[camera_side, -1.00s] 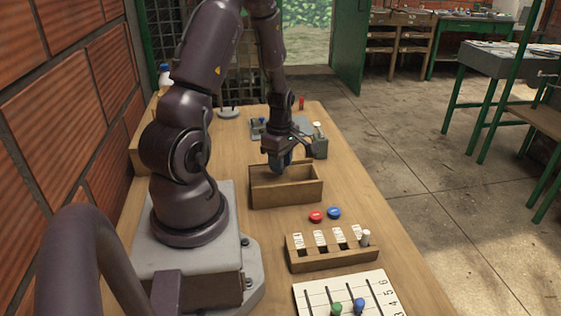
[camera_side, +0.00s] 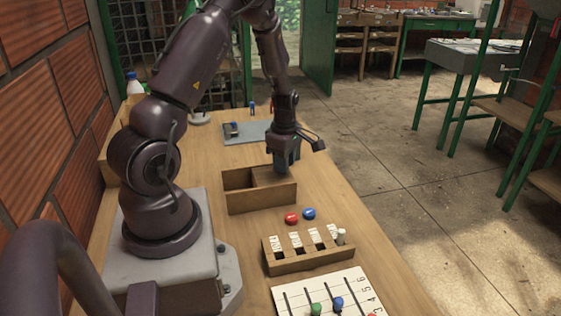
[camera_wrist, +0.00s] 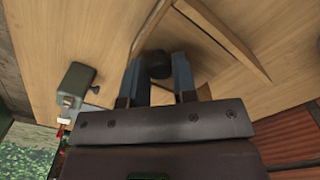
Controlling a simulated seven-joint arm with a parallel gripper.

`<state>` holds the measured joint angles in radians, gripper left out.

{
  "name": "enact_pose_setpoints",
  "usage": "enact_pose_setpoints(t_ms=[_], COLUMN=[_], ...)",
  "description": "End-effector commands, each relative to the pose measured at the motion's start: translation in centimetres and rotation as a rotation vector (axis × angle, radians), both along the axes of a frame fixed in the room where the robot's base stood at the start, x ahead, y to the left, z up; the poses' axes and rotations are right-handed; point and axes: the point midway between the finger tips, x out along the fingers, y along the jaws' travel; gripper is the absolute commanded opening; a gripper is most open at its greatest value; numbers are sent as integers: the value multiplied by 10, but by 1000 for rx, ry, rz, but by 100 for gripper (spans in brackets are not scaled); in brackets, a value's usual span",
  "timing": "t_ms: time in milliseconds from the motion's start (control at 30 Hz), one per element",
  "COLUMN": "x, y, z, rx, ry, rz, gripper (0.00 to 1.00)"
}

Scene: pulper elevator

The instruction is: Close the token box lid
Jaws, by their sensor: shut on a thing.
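The wooden token box (camera_side: 262,199) stands on the bench in the side view. Its left part is open, and a flat wooden lid panel (camera_side: 268,176) appears to cover its right part. My gripper (camera_side: 286,166) is over the right end of the box, pointing down. In the wrist view my gripper (camera_wrist: 156,80) has its two blue-grey fingers on either side of a dark round knob (camera_wrist: 157,65), shut on it. The fingers hide part of the lid, and the exact seating of the lid on the rim cannot be told.
A red token (camera_side: 291,218) and a blue token (camera_side: 309,213) lie in front of the box. A wooden card rack (camera_side: 300,258) and a white numbered board (camera_side: 320,297) are nearer. A grey plate (camera_side: 246,133) lies behind. A grey block (camera_wrist: 75,85) shows in the wrist view.

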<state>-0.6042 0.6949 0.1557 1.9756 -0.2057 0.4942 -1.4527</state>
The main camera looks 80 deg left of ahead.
Motion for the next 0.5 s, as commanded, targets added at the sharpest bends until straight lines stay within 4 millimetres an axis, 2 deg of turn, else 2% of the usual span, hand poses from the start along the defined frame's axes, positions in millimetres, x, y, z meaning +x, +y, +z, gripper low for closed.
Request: enact_pose_setpoints(t_ms=[33,133,500], x=[6,6,4], y=[1,0,0], z=[1,1,6], rx=[9,8,7], ry=[-16,-15,-11], rz=[-4,-4,-4], gripper=[28,51,52])
